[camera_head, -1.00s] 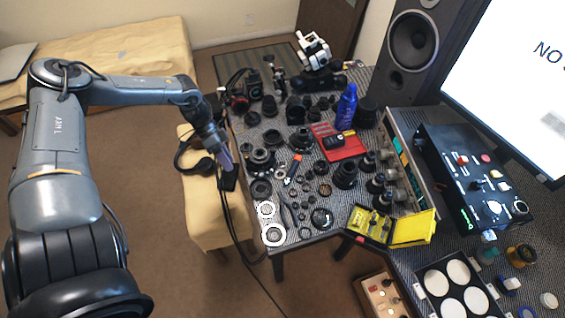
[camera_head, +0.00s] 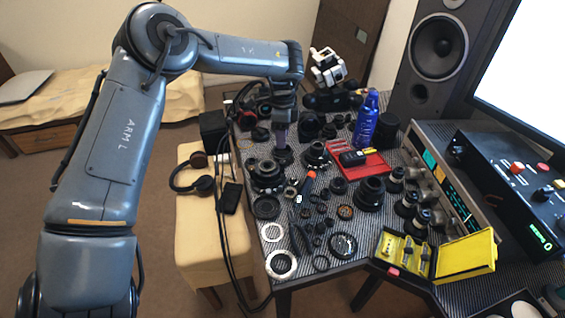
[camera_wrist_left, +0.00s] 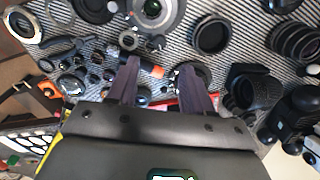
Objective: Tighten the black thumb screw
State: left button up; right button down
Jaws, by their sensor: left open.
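My left gripper (camera_head: 282,142) points down over the back left part of the cluttered table, among black lens parts. In the left wrist view its two fingers (camera_wrist_left: 160,72) are apart, with nothing held between them. A black ring-shaped part (camera_wrist_left: 190,72) lies by one fingertip. I cannot tell which of the small black parts is the black thumb screw. My right gripper is not in view.
The table (camera_head: 330,262) is crowded with lens rings and barrels. A red tray (camera_head: 373,165), a blue bottle (camera_head: 366,122) and an open yellow case (camera_head: 465,255) stand to the right. A headphone (camera_head: 192,178) lies on the cushioned bench (camera_head: 195,240) at left.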

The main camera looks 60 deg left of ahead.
aim_at(283, 161)
pick_arm(q)
notch_tip(283, 161, down, 8)
jog(key=shift+b, duration=1.1)
jog(key=shift+f, duration=0.75)
jog(key=shift+c, duration=0.3)
